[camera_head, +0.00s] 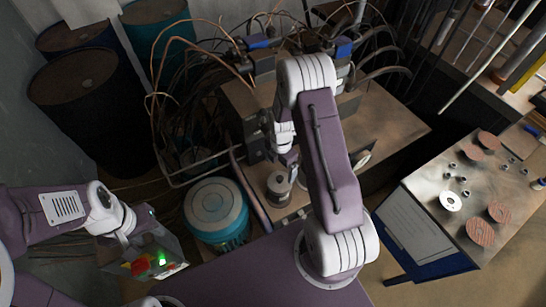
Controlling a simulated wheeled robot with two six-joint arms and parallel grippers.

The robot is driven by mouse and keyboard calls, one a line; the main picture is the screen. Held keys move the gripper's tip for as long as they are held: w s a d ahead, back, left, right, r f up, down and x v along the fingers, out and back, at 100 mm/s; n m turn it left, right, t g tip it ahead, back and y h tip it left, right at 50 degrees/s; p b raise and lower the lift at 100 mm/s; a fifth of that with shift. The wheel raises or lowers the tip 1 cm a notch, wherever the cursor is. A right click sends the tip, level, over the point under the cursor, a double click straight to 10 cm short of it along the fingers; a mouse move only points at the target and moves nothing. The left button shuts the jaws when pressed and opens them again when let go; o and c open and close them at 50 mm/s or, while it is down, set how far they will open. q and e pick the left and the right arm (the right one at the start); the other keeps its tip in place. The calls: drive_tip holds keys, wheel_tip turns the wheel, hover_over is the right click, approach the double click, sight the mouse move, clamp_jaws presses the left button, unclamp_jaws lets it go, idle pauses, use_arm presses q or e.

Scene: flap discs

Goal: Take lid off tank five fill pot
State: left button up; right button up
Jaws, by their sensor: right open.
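A teal round tank (218,236) stands on the floor at the lower middle, left of the workbench. Its pale round lid (214,203) sits on top. No number can be read on it. A small grey metal pot (278,186) stands at the near left edge of the workbench. My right gripper (285,166) is open, pointing down just above the pot; its fingertips are partly hidden by my own arm. My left gripper (132,240) is at the lower left, left of the tank; its fingers cannot be made out.
A grey box (150,257) with red and green lights overlaps my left wrist. Dark drums (75,85) stand at the back left. The workbench (395,125) carries machinery with many cables (185,70). A table (430,195) with reddish discs (480,231) is at right.

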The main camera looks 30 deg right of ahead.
sight(280, 177)
drive_tip(key=shift+w+d+n, duration=0.1)
drive_tip(key=shift+n, duration=0.2)
drive_tip(key=shift+s, duration=0.2)
drive_tip(key=f, duration=0.1)
drive_tip(key=f+p, duration=0.1)
drive_tip(key=f, duration=0.1)
drive_tip(key=shift+s, duration=0.25)
drive_tip(key=shift+w+f, duration=0.25)
drive_tip(key=shift+f, duration=0.25)
drive_tip(key=shift+f+p, duration=0.25)
drive_tip(key=shift+p, duration=0.25)
wheel_tip(280, 177, down, 4)
drive_tip(key=shift+r+p, duration=0.2)
drive_tip(key=shift+p, duration=0.65)
drive_tip(key=shift+d+f, duration=0.1)
drive_tip(key=shift+f, duration=0.25)
drive_tip(key=shift+w+f, duration=0.15)
use_arm(q)
drive_tip(key=r, duration=0.4)
drive_tip(key=shift+s+r, duration=0.25)
drive_tip(key=shift+s, duration=0.15)
use_arm(e)
drive_tip(key=c, duration=1.2)
